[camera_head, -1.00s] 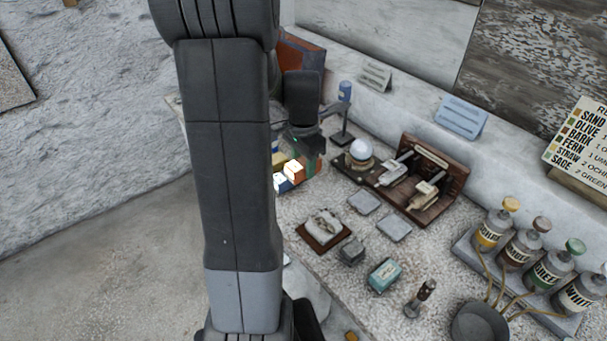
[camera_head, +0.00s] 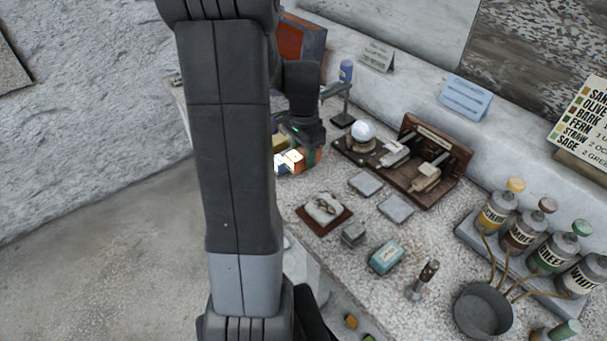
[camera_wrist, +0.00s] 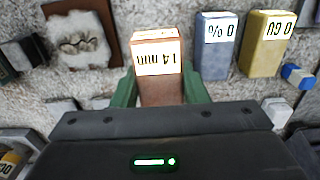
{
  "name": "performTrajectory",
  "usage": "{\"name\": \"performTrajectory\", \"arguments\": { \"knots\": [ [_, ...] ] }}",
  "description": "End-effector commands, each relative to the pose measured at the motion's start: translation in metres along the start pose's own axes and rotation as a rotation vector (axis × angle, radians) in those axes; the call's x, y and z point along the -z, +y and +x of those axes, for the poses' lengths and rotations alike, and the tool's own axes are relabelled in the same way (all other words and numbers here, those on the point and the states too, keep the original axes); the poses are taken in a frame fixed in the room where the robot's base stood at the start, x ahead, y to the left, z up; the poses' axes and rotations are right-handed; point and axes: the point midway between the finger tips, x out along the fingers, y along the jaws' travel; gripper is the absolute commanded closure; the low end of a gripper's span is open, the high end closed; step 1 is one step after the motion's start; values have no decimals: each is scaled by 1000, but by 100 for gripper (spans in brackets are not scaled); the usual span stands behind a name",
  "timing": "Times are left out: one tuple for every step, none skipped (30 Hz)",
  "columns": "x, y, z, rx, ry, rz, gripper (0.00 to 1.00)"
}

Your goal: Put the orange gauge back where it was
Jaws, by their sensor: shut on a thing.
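The orange gauge is a brownish-orange block with a white label reading "14 mm" upside down, and in the wrist view the gauge (camera_wrist: 160,91) stands between my gripper's green fingers. My gripper (camera_wrist: 160,98) is shut on it. In the head view my gripper (camera_head: 308,150) is at the left part of the bench, beside the column of my arm, with the orange gauge (camera_head: 312,158) at its tip. A blue-grey gauge (camera_wrist: 213,55) and a yellow gauge (camera_wrist: 262,52) stand to the right of it in the wrist view. Whether the orange gauge touches the bench is unclear.
A wooden rack (camera_head: 425,165) with tools and a white sphere (camera_head: 363,133) stand right of my gripper. A brown board with a pale pad (camera_head: 325,208), grey tiles (camera_head: 395,208), a teal box (camera_head: 386,258) and labelled bottles (camera_head: 497,210) occupy the bench. My arm hides its left part.

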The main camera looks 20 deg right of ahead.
Motion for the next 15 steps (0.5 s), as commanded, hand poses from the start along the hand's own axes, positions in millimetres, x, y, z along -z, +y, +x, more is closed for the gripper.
{"name": "performTrajectory", "arguments": {
  "knots": [
    [0,0,10,-4,-3,0,78],
    [0,1,14,-4,-3,0,78],
    [0,1,20,-3,-2,0,78],
    [0,0,23,-2,-2,0,78],
    [0,0,25,-1,-1,0,78],
    [0,0,28,-1,0,0,78],
    [0,0,30,-1,-1,0,78],
    [0,0,34,-1,-1,0,78],
    [0,0,39,-2,-1,0,78],
    [-1,1,44,-3,-3,0,78],
    [0,1,48,-3,-2,0,78],
    [0,0,54,-3,-2,0,78],
    [0,0,57,-3,-2,0,78],
    [0,0,60,-2,-1,0,78],
    [0,0,63,-1,-1,0,78]
  ]
}}
